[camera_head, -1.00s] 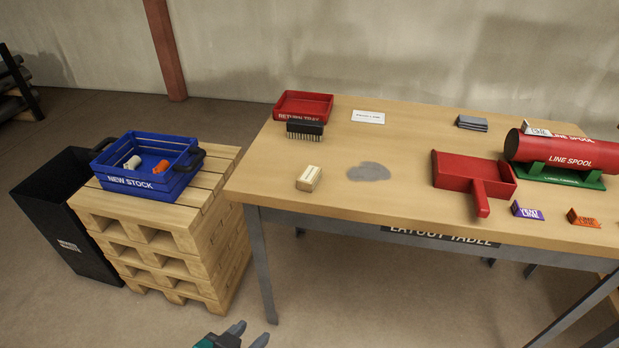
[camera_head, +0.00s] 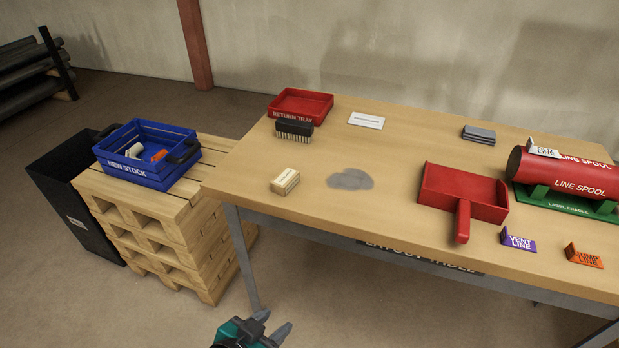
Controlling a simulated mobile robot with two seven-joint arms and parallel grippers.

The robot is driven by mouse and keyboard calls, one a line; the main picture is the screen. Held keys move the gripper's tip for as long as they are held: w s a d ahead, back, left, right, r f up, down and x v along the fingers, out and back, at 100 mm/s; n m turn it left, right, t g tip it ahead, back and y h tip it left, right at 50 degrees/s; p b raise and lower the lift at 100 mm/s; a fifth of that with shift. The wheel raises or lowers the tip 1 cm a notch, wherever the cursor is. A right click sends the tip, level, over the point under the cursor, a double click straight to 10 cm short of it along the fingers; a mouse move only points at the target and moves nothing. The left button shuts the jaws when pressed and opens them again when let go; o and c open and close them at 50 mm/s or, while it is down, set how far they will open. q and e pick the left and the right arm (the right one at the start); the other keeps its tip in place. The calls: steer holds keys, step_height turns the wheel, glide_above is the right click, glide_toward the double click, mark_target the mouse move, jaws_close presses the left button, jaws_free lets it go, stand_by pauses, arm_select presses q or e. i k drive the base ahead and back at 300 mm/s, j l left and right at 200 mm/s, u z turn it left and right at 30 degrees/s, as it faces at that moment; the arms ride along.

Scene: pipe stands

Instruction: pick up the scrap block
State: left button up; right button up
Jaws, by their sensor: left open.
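A small cream-tan block (camera_head: 285,182) with a label too small to read lies on the left part of the layout table (camera_head: 330,224), near its front edge. It is the only plain loose block that I see, and looks like the scrap block. My left gripper (camera_head: 272,324) is at the bottom of the view, in front of the table and clear of the block. Its two grey fingers are apart with nothing between them. My right gripper is out of view.
Near the block are a grey patch (camera_head: 350,180), a black brush (camera_head: 294,130), a red return tray (camera_head: 300,105) and a red dustpan (camera_head: 462,192). A line spool (camera_head: 570,175) lies right. A blue crate (camera_head: 147,155) stands on pallets (camera_head: 160,225) beside a black bin (camera_head: 75,215).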

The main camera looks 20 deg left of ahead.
mark_target(284, 182)
steer(key=i+l, duration=0.1)
steer(key=l, duration=0.2)
steer(key=i+l+u, duration=0.1)
steer(key=l, duration=0.2)
steer(key=i+l, duration=0.1)
steer(key=l, duration=0.2)
steer(key=l+u, duration=0.1)
steer(key=u, duration=1.25)
steer(key=i+l, duration=0.05)
